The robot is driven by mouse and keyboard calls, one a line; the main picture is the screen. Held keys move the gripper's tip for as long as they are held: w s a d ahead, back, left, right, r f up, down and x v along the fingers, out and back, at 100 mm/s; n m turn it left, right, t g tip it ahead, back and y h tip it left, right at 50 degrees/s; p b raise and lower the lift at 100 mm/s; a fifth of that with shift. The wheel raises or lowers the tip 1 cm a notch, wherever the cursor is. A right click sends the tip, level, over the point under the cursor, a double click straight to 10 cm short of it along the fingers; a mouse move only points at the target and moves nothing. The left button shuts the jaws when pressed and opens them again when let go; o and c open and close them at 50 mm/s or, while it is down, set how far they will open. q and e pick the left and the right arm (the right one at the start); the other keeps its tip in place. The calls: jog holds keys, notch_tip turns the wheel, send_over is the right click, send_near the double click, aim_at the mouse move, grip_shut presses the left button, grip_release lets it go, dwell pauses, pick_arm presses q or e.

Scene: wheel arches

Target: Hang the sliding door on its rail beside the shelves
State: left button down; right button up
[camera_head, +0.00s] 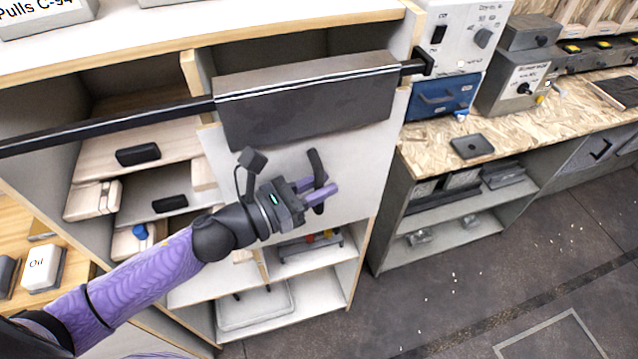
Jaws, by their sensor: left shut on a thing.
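The sliding door (363,160) is a pale panel with a wide dark grey header (310,108) along its top. It stands upright in front of the right part of the shelves. A black upright handle (315,160) is on its face. My left gripper (322,191) is shut on this handle, its purple fingers to either side. The black rail (110,129) runs across the front of the shelves and meets both ends of the header. I cannot tell whether the header is seated on the rail or only in front of it. My right gripper is not in view.
The open shelves (185,120) hold wooden boxes with black handles and, lower down, trays. A workbench (545,125) with a blue drawer unit (441,97) and grey boxes stands at the right.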

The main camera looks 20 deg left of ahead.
pick_arm(q)
jog(key=shift+c, duration=2.4)
grip_release()
